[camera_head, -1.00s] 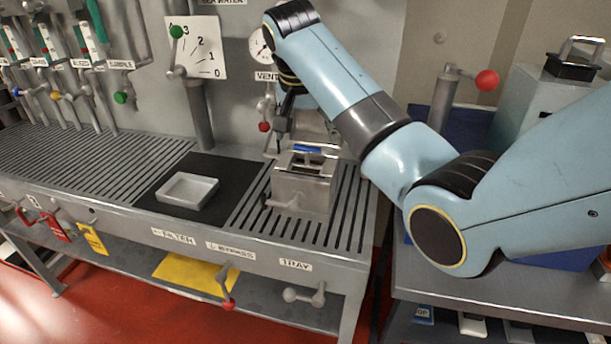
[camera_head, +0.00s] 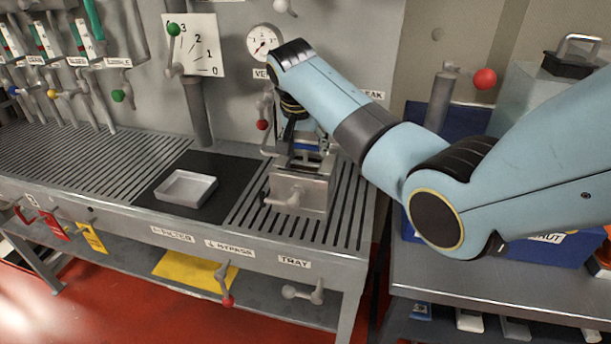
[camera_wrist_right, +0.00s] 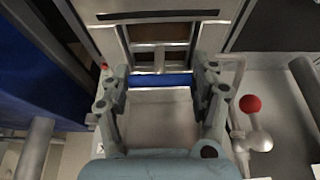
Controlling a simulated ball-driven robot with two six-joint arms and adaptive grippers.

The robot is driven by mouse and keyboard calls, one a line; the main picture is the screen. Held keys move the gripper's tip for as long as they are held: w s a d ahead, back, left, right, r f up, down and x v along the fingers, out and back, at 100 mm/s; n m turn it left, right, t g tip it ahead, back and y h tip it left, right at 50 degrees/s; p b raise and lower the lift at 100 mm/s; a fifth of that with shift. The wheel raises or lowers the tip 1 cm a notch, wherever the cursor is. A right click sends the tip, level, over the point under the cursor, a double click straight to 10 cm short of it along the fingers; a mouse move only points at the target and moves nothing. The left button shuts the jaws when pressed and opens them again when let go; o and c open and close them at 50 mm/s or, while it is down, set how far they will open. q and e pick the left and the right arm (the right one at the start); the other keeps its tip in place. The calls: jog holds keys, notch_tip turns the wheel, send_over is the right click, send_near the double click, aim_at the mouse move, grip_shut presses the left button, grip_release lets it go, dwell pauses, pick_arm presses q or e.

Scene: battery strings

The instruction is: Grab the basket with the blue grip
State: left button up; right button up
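The basket's blue grip (camera_head: 308,146) shows at the top of a grey metal box (camera_head: 312,190) on the slatted bench. In the right wrist view the blue grip (camera_wrist_right: 160,80) runs crosswise between the two fingers. My right gripper (camera_wrist_right: 158,75) is open, with one finger near each end of the grip; I cannot tell whether they touch it. In the head view my right gripper (camera_head: 297,128) points down just above the box, partly hidden by its own wrist. The basket's body is mostly hidden. My left gripper is in neither view.
A white tray (camera_head: 186,188) lies on a black mat left of the box. A lever (camera_head: 284,200) sticks out of the box's front. A red-knobbed lever (camera_wrist_right: 252,104) is close to the right finger in the wrist view. A panel with gauge (camera_head: 263,42) stands behind.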

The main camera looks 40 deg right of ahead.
jog(key=c, duration=1.1)
grip_shut()
jog(key=shift+r, duration=0.15)
